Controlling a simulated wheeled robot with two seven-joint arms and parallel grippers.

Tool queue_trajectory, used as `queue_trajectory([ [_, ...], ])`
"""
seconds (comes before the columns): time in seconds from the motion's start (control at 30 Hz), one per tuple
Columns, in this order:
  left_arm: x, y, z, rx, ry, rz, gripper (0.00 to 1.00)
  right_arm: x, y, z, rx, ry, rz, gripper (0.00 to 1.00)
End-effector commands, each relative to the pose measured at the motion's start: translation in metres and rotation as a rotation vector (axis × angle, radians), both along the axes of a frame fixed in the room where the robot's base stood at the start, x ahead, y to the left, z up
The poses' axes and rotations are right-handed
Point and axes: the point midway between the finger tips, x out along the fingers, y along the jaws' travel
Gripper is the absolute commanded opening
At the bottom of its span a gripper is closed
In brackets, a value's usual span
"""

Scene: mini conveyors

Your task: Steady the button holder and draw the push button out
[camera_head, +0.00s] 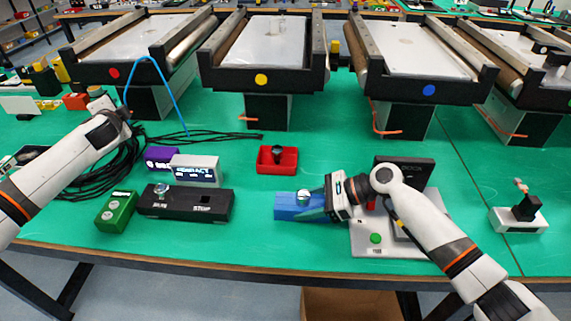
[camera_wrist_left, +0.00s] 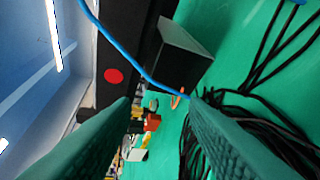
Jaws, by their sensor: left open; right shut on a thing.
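The blue button holder (camera_head: 284,206) lies on the green table in front of me, with a round silver-topped push button (camera_head: 303,197) seated in its top. My right gripper (camera_head: 318,203) reaches in from the right and is shut on the blue holder's right part. Its fingers partly hide that end of the holder. My left gripper (camera_head: 124,112) is raised over the left side of the table, well away from the holder. In the left wrist view its two fingers (camera_wrist_left: 160,98) are spread and empty; the holder is not in that view.
A black RUN/STOP box (camera_head: 214,207), a green box (camera_head: 117,212) and small displays (camera_head: 196,170) stand left of the holder. A red tray (camera_head: 288,167) lies behind it. A blue cable (camera_head: 169,94) arches by my left gripper. Black cables (camera_head: 84,182) lie below it.

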Motion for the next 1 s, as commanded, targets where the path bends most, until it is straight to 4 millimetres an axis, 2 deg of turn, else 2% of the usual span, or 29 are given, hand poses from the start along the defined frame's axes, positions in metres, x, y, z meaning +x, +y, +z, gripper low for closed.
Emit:
queue_trajectory([
  [0.03, 0.005, -0.034, -0.004, -0.093, 0.009, -0.003, 0.41, 0.001, 0.0, 0.0, -0.001, -0.001, -0.003, 0.38],
  [0.17, 0.006, -0.111, -0.015, -0.318, 0.077, 0.011, 0.41, 0.001, 0.0, 0.0, 0.0, -0.001, -0.003, 0.38],
  [0.2, 0.003, -0.135, -0.018, -0.38, 0.106, 0.011, 0.41, 0.001, 0.0, 0.0, 0.0, -0.001, -0.003, 0.38],
  [0.27, -0.002, -0.17, -0.021, -0.466, 0.155, 0.01, 0.41, 0.001, 0.0, 0.0, 0.0, -0.002, -0.002, 0.38],
  [0.3, -0.007, -0.193, -0.023, -0.519, 0.19, 0.007, 0.41, 0.001, 0.0, 0.0, 0.0, -0.002, -0.002, 0.38],
  [0.47, -0.039, -0.283, -0.024, -0.692, 0.36, -0.017, 0.41, 0.001, 0.0, 0.0, 0.0, -0.002, -0.002, 0.38],
  [0.6, -0.079, -0.355, -0.017, -0.792, 0.533, -0.056, 0.41, 0.001, 0.0, 0.001, 0.001, -0.002, -0.002, 0.38],
  [0.7, -0.112, -0.397, -0.01, -0.828, 0.657, -0.086, 0.41, 0.001, 0.0, 0.001, 0.001, -0.002, -0.002, 0.38],
  [0.8, -0.144, -0.427, -0.001, -0.842, 0.765, -0.118, 0.41, 0.001, 0.0, 0.001, 0.001, -0.002, -0.002, 0.38],
  [0.9, -0.168, -0.447, 0.006, -0.837, 0.846, -0.142, 0.41, 0.001, 0.0, 0.001, 0.001, -0.002, -0.002, 0.38],
  [1.0, -0.184, -0.457, 0.01, -0.829, 0.895, -0.159, 0.41, 0.001, 0.0, 0.001, 0.001, -0.002, -0.002, 0.38],
])
